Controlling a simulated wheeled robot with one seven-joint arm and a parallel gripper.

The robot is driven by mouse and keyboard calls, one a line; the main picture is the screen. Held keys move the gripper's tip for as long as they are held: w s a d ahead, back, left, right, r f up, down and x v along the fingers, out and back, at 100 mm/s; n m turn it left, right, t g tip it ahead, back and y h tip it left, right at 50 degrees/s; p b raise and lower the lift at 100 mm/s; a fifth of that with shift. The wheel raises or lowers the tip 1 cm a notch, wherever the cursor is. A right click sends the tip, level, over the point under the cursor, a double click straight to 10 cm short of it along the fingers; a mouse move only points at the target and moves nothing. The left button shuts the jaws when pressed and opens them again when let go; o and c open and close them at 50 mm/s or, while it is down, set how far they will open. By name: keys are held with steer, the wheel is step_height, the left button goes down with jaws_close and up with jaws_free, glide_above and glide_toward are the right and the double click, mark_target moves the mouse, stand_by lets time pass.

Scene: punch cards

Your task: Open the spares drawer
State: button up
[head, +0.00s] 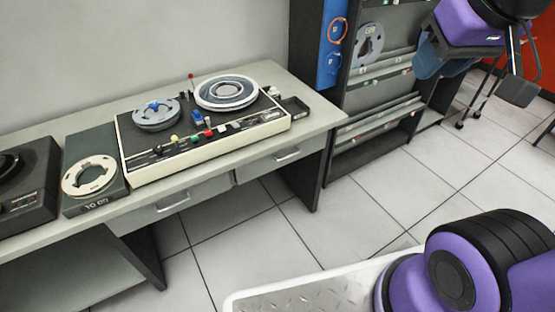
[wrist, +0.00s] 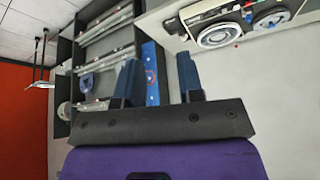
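The grey desk (head: 225,205) has two drawers under its top. The left drawer (head: 150,204) has a pale bar handle (head: 172,206). The right drawer (head: 275,161) has a similar handle (head: 286,155). Both fronts look shut, and I can read no label telling which is the spares drawer. My gripper (head: 440,66) is raised at the upper right, in front of the rack and well away from both drawers. In the wrist view my gripper (wrist: 158,75) has its two blue fingers apart with nothing between them. The drawers are not clear in that view.
A tape deck (head: 205,135) with reels and coloured buttons stands on the desk. A reel box (head: 93,184) and a dark machine (head: 28,185) are to its left, a small dark tray (head: 294,107) to its right. A dark rack (head: 372,105) stands beyond. Tiled floor (head: 240,245) before the desk is clear.

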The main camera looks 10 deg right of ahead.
steer(key=w+f+m+t, duration=0.1)
steer(key=w+f, duration=0.1)
steer(key=w, duration=0.9)
steer(key=w+f+m+t, duration=0.1)
steer(key=w+f+m, duration=0.15)
steer(key=w, duration=0.75)
steer(key=w+f+m+t, duration=0.2)
steer(key=w+f+t, duration=0.1)
steer(key=w+f, duration=1.3)
steer(key=w+a+f+m+t+y, duration=0.1)
steer(key=w+f+m+y, duration=0.15)
steer(key=f, duration=0.75)
steer(key=w+a+f+m+t+y, duration=0.15)
steer(key=w+f, duration=0.25)
steer(key=f, duration=0.6)
steer(key=s+a+f+m+t, duration=0.1)
steer(key=s+a+f+m, duration=0.15)
steer(key=f, duration=0.75)
steer(key=s+a+f+m+t, duration=0.1)
steer(key=s+f+m, duration=0.15)
steer(key=f, duration=0.65)
steer(key=shift+n+y, duration=0.25)
steer(key=shift+y, duration=0.15)
steer(key=x, duration=0.8)
steer(key=shift+w+f, duration=0.35)
